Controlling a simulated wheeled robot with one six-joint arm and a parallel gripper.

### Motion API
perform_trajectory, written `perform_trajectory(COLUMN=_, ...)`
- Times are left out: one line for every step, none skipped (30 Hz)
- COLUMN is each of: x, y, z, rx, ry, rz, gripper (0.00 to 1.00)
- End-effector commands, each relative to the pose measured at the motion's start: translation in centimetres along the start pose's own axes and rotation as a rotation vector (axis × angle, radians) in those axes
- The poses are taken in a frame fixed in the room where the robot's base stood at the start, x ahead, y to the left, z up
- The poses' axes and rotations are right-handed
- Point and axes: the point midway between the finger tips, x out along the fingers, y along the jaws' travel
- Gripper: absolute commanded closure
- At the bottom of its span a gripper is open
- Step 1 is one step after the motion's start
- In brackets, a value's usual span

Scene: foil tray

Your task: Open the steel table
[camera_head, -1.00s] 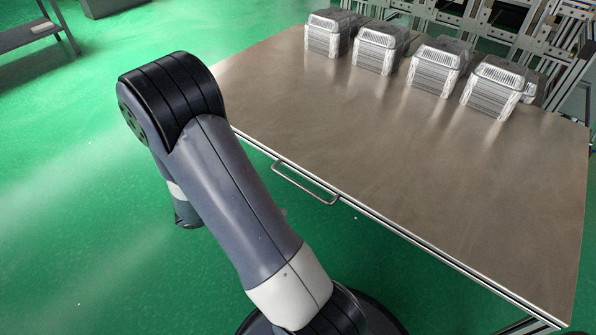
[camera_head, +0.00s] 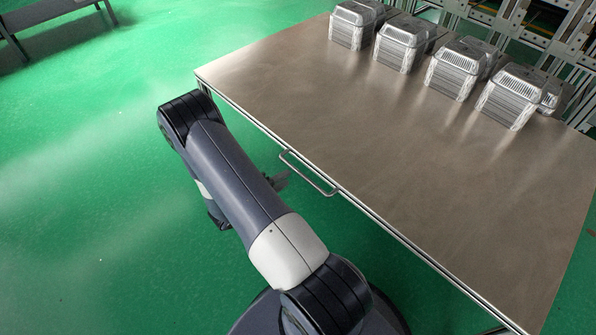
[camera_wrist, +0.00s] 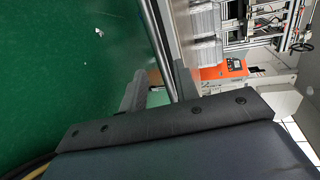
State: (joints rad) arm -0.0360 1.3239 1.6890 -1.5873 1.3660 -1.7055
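The steel table (camera_head: 400,150) has a flat brushed top. A bent metal handle (camera_head: 308,172) sticks out from its near edge in the head view. My gripper (camera_head: 277,181) is low beside the left end of this handle, mostly hidden behind my arm. In the wrist view my gripper (camera_wrist: 157,92) has its two dark fingers apart. A metal bar (camera_wrist: 158,50) runs down the picture and appears to pass between them, nearer the right finger. I cannot tell whether this bar is the handle or whether either finger touches it.
Several stacks of clear and foil trays (camera_head: 405,42) stand along the table's far edge. Metal framing is behind them. A grey bench (camera_head: 45,14) is at the far left. The green floor (camera_head: 90,190) left of the table is clear.

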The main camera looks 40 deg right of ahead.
Motion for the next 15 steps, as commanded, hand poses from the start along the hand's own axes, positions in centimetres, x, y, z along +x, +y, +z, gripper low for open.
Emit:
perform_trajectory(x=1.1, y=0.1, z=-0.1, rx=0.001, ry=0.006, rz=0.000, gripper=0.71)
perform_trajectory(x=1.6, y=0.1, z=-0.2, rx=0.002, ry=0.006, rz=0.000, gripper=0.71)
perform_trajectory(x=2.4, y=0.1, z=-0.1, rx=0.002, ry=0.005, rz=0.000, gripper=0.71)
perform_trajectory(x=2.9, y=0.1, z=-0.1, rx=0.003, ry=0.006, rz=0.001, gripper=0.71)
perform_trajectory(x=3.4, y=0.1, z=-0.1, rx=0.003, ry=0.005, rz=0.001, gripper=0.71)
perform_trajectory(x=4.0, y=0.1, z=-0.1, rx=0.003, ry=0.005, rz=0.001, gripper=0.71)
perform_trajectory(x=4.5, y=0.1, z=-0.1, rx=0.003, ry=0.004, rz=0.001, gripper=0.71)
perform_trajectory(x=4.8, y=0.1, z=-0.1, rx=0.003, ry=0.004, rz=0.001, gripper=0.71)
perform_trajectory(x=5.3, y=0.1, z=-0.1, rx=0.004, ry=0.004, rz=0.002, gripper=0.71)
perform_trajectory(x=5.7, y=0.1, z=-0.1, rx=0.003, ry=0.003, rz=0.001, gripper=0.71)
perform_trajectory(x=5.9, y=0.1, z=-0.1, rx=0.003, ry=0.003, rz=0.001, gripper=0.71)
perform_trajectory(x=6.3, y=0.1, z=-0.1, rx=0.003, ry=0.003, rz=0.001, gripper=0.71)
perform_trajectory(x=6.5, y=0.1, z=-0.1, rx=0.003, ry=0.003, rz=0.001, gripper=0.71)
perform_trajectory(x=6.6, y=0.0, z=-0.1, rx=0.003, ry=0.002, rz=0.001, gripper=0.71)
perform_trajectory(x=6.8, y=0.0, z=-0.1, rx=0.002, ry=0.001, rz=0.001, gripper=0.71)
